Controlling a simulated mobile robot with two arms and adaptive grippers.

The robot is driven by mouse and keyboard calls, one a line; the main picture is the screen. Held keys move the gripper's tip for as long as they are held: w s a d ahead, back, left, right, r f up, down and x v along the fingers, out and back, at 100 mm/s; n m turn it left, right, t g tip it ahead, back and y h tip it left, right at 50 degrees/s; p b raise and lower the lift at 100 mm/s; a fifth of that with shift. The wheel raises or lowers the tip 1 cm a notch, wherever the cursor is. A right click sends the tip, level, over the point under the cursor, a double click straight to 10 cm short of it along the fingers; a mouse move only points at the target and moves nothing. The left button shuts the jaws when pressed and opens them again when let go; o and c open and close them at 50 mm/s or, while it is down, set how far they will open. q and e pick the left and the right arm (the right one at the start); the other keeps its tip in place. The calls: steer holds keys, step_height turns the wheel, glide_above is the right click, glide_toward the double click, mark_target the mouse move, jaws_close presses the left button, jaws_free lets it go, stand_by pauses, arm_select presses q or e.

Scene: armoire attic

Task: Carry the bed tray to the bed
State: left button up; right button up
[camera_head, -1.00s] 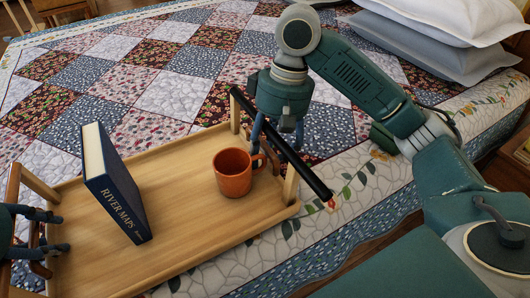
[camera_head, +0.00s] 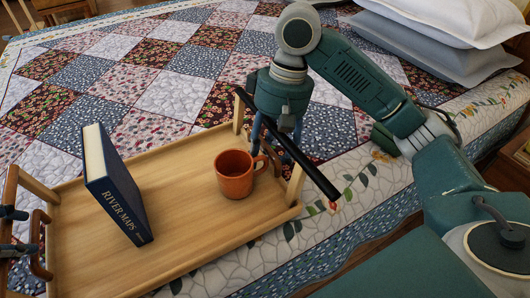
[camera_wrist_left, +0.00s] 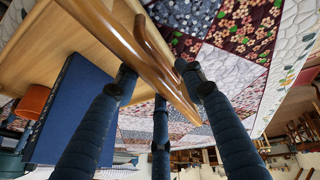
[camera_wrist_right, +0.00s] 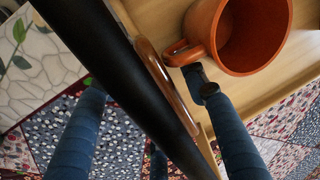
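The wooden bed tray (camera_head: 185,245) appears to lie on the quilt at the near edge of the bed (camera_head: 160,95). A dark blue book (camera_head: 118,190) stands upright on it, beside an orange mug (camera_head: 234,176). My left gripper (camera_head: 12,228) is partly cut off at the left, by the tray's brown left handle (camera_head: 38,245). In the left wrist view its fingers (camera_wrist_left: 158,75) are spread, with the handle crossing close by. My right gripper (camera_head: 268,140) is at the black bar of the tray's right handle (camera_head: 290,150). In the right wrist view its fingers (camera_wrist_right: 150,95) are apart, either side of the bar.
White and grey pillows (camera_head: 440,35) lie at the bed's back right. The patchwork quilt behind the tray is clear. The bed's near edge drops to a wooden floor (camera_head: 350,265). A wooden piece of furniture (camera_head: 517,150) stands at the far right.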

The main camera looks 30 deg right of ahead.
arm_select(q)
steer(key=v, duration=0.3)
arm_select(e)
steer(key=shift+a, duration=0.1)
arm_select(q)
steer(key=shift+s+r, duration=0.15)
steer(key=shift+r, duration=0.1)
arm_select(e)
steer(key=shift+r, duration=0.2)
arm_select(q)
steer(key=shift+a, duration=0.1)
arm_select(e)
step_height(320, 180, up, 11)
steer(key=d, duration=0.2)
steer(key=shift+d+r, duration=0.2)
steer(key=shift+d, duration=0.1)
arm_select(q)
steer(key=shift+s, duration=0.15)
arm_select(e)
steer(key=shift+f, duration=0.1)
